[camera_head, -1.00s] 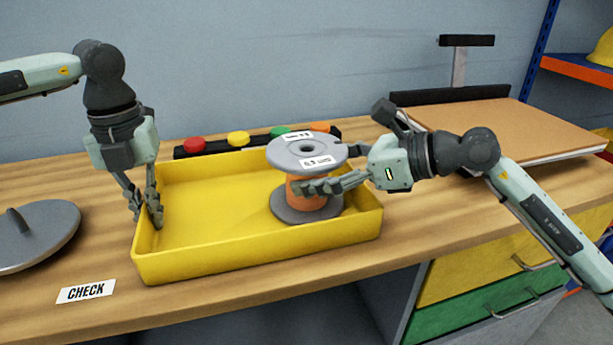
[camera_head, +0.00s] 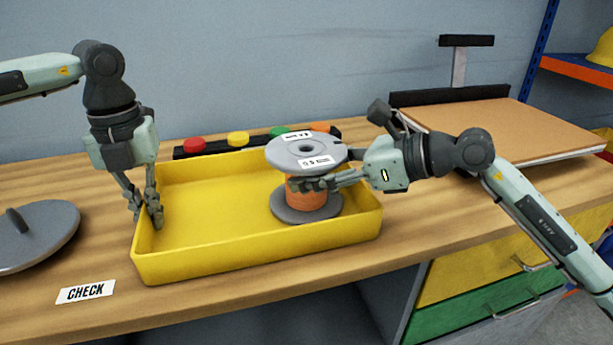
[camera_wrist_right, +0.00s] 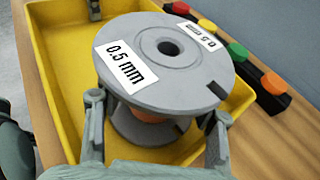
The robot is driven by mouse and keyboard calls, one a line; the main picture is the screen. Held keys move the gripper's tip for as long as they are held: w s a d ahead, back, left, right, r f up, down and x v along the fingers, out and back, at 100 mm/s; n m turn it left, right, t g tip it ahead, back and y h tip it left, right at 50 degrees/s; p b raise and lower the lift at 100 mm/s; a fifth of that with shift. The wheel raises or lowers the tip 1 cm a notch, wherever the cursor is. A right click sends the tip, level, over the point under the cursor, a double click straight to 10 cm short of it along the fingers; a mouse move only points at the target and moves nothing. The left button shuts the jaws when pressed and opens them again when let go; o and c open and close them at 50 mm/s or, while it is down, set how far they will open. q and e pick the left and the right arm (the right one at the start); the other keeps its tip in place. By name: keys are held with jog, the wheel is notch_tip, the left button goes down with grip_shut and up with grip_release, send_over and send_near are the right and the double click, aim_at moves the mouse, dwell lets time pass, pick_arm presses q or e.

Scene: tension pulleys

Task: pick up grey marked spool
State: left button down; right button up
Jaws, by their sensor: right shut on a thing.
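The grey spool (camera_head: 306,153) stands upright at the right end of the yellow tray (camera_head: 260,243). It has grey flanges, an orange winding and white labels. In the right wrist view the spool (camera_wrist_right: 165,85) shows a label reading 0.5 mm. My right gripper (camera_head: 320,178) reaches in from the right and is shut on the spool, with one finger across the winding below the top flange. The right wrist view shows its fingers (camera_wrist_right: 155,125) on both sides of the spool. My left gripper (camera_head: 144,205) hangs empty at the tray's left wall, fingers a little apart.
A bar with red (camera_head: 195,144), yellow, green and orange buttons lies behind the tray. A grey round lid (camera_head: 40,235) lies at the left. A CHECK label (camera_head: 86,292) is at the front edge. A brown board (camera_head: 510,125) lies at the right rear.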

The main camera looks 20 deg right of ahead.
notch_tip(320, 180, up, 10)
jog(key=shift+r, duration=0.1)
dwell(0.5)
pick_arm(q)
jog(key=c, duration=1.6)
grip_release()
jog(key=shift+c, duration=0.2)
